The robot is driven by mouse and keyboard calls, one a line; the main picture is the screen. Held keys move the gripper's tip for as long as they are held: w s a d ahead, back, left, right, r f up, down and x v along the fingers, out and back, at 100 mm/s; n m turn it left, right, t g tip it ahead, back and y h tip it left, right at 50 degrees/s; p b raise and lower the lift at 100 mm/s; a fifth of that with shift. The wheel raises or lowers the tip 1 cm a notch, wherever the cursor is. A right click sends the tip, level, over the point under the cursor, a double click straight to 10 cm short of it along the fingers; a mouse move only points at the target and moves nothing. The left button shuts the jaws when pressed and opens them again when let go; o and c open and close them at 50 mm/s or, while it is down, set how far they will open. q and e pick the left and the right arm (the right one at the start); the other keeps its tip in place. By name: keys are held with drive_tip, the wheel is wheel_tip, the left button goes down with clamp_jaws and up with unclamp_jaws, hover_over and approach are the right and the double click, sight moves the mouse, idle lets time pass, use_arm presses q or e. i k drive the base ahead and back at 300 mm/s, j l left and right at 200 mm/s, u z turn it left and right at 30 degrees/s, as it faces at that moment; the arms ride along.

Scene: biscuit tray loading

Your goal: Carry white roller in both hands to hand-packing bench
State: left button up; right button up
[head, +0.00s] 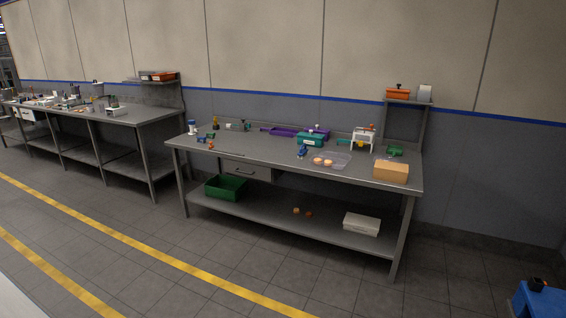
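A grey metal workbench (250,150) with a lower shelf stands against the wall in the middle of the head view. I cannot tell from the frame whether it is the hand-packing bench. No white roller can be made out for certain. Neither of my grippers shows in the head view.
A clear tray (345,162) with round biscuits, a teal bin (310,140) and a tan box (391,172) are on the bench. A second cluttered bench (140,114) stands left. A blue object (540,300) is at lower right. The floor in front is clear.

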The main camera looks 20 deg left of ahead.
sight(262, 150)
drive_tip(key=i+j+u, duration=0.2)
drive_tip(key=i+u, duration=0.55)
drive_tip(key=i, duration=0.25)
drive_tip(key=i+l+u, duration=0.15)
drive_tip(key=i+u, duration=0.25)
drive_tip(key=i, duration=0.15)
drive_tip(key=i+l+u, duration=0.25)
drive_tip(key=i+u, duration=0.15)
drive_tip(key=i+j+u, duration=0.1)
drive_tip(key=i+u, duration=0.55)
drive_tip(key=u, duration=0.25)
drive_tip(key=i+l+u, duration=0.1)
drive_tip(key=i+u, duration=0.35)
drive_tip(key=i+l+u, duration=0.2)
drive_tip(key=u, duration=0.25)
drive_tip(key=i+l+u, duration=0.25)
drive_tip(key=u, duration=0.15)
drive_tip(key=i+u, duration=0.2)
drive_tip(key=u, duration=0.2)
drive_tip(key=i+l+u, duration=0.1)
drive_tip(key=u, duration=0.3)
drive_tip(key=i+l+u, duration=0.15)
drive_tip(key=u, duration=0.3)
drive_tip(key=i+l+u, duration=0.15)
drive_tip(key=u, duration=0.25)
drive_tip(key=i+l+u, duration=0.1)
drive_tip(key=l+u, duration=0.15)
drive_tip(key=u, duration=0.15)
